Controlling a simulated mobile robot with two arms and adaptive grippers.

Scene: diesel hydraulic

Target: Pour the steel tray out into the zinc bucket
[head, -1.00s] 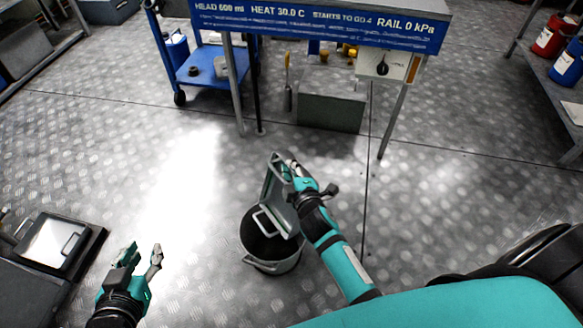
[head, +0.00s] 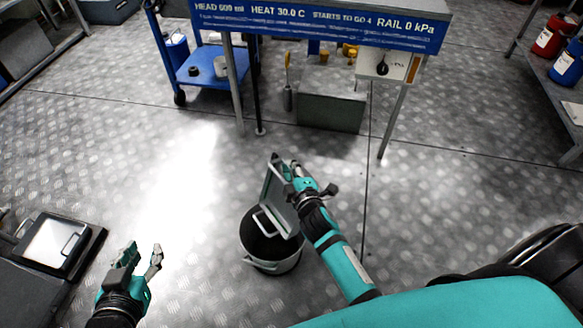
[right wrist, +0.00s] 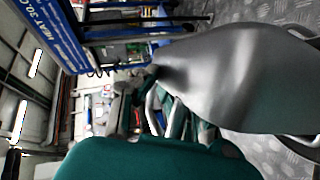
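The zinc bucket (head: 272,266) stands upright on the floor at the lower middle of the head view. The steel tray (head: 277,196) is tipped steeply on edge above the bucket, its lower end over the bucket's mouth. My right gripper (head: 295,172) is shut on the tray's rim. In the right wrist view the tray (right wrist: 235,75) is a broad, smooth grey surface beside the gripper's fingers (right wrist: 165,112). No flow from the tray shows, and the bucket's inside is dark. My left gripper (head: 144,252) is open and empty, left of the bucket.
Another shiny tray with a handle (head: 50,243) rests on a dark stand at the far left. A bench with a blue sign (head: 320,24), a blue cart (head: 205,70) and a grey box (head: 332,108) stand behind. The floor around the bucket is clear.

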